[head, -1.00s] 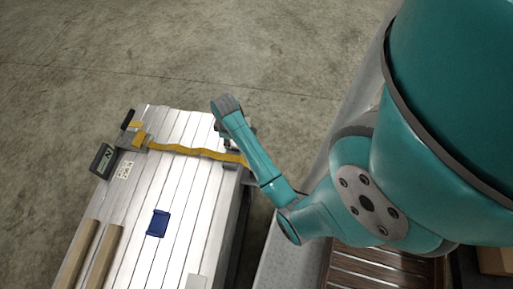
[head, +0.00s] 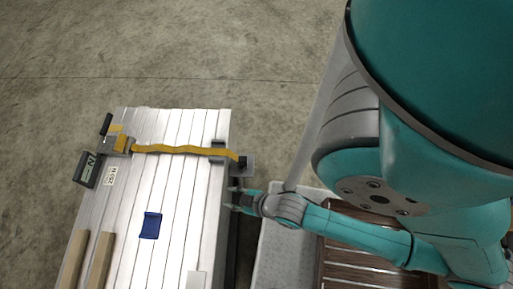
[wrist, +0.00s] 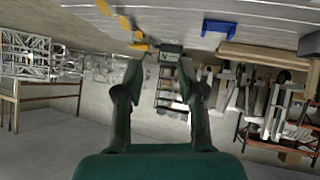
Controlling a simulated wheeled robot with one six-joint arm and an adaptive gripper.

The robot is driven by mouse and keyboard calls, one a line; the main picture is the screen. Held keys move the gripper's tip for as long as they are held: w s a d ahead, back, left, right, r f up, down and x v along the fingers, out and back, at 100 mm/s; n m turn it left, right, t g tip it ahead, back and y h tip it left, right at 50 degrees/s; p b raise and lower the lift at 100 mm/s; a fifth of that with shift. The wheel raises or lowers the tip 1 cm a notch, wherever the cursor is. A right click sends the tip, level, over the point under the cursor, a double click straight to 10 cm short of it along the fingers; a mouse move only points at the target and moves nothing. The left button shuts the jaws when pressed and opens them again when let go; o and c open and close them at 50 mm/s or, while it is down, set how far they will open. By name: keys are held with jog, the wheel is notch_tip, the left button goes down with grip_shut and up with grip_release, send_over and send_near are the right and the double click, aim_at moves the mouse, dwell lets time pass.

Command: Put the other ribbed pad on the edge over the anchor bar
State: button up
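A blue pad-like piece (head: 150,225) lies on the aluminium deck (head: 175,185); it also shows at the top of the wrist view (wrist: 219,27). I cannot make out ribs on it. A dark grey piece (head: 218,147) sits at the deck's right edge, by the yellow strap (head: 180,150). The strap runs to a grey anchor fitting (head: 247,166) just off that edge. My gripper (head: 232,199) is beside the right edge, below the anchor in the head view. In the wrist view its fingers (wrist: 161,75) are apart with nothing between them.
A ratchet (head: 118,144) and a dark display box (head: 88,170) stand at the deck's left side. Two wooden beams (head: 101,262) lie at lower left. A pale plate (head: 197,281) is at the lower right of the deck.

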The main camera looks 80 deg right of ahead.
jog(key=s+a+r+t+y, duration=0.1)
jog(key=s+r, duration=0.3)
jog(key=r, duration=0.5)
jog(key=s+a+r+t+y, duration=0.1)
jog(key=s+a+r+t, duration=0.2)
jog(key=r, duration=0.6)
jog(key=shift+s+a+t, duration=0.25)
jog(key=shift+s+t, duration=0.15)
jog(key=shift+s, duration=0.2)
